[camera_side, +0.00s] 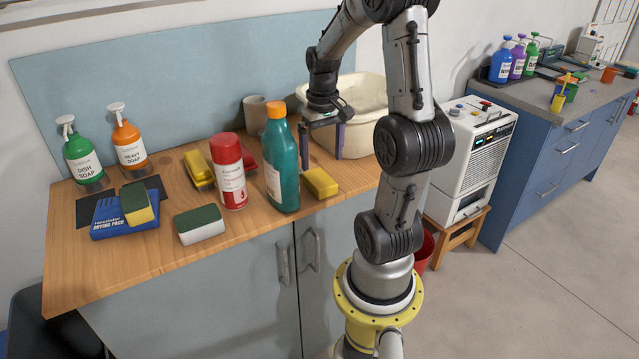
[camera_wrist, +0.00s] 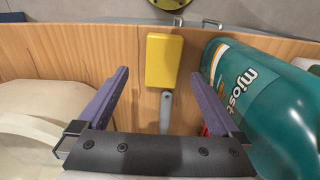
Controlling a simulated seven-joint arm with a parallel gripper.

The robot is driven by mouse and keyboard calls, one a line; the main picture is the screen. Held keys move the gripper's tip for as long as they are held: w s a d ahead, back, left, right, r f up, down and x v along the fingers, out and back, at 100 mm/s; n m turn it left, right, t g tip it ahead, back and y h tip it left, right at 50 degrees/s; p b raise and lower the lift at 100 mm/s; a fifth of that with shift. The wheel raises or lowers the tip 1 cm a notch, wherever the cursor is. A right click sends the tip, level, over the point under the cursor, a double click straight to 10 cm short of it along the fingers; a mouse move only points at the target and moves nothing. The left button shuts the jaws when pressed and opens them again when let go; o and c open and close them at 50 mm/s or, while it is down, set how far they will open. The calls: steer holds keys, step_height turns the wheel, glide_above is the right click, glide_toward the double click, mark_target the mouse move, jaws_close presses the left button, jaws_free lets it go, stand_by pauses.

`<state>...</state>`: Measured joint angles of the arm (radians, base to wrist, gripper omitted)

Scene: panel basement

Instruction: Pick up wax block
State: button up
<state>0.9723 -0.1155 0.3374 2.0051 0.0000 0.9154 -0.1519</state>
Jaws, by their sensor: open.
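The wax block looks to be the plain yellow block (camera_side: 320,182) lying on the wooden counter, just right of the teal bottle in the side view. In the wrist view the yellow block (camera_wrist: 164,60) lies beyond the fingertips, between their lines. My gripper (camera_side: 322,158) is open and empty, pointing down above the counter behind the block. The gripper does not touch the block.
A teal bottle with an orange cap (camera_side: 281,160) stands close beside the block; it fills the right of the wrist view (camera_wrist: 262,105). A cream basin (camera_side: 362,92) is behind the gripper. A red-capped can (camera_side: 228,172) and sponges (camera_side: 199,225) stand left. The counter's front edge is near the block.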

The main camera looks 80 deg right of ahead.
mark_target(319, 178)
steer(key=shift+w+f, duration=0.15)
steer(key=shift+f, duration=1.55)
steer(key=shift+w+f, duration=0.15)
steer(key=shift+f, duration=1.55)
steer(key=shift+c, duration=0.3)
steer(key=shift+r, duration=0.1)
steer(key=c, duration=1.4)
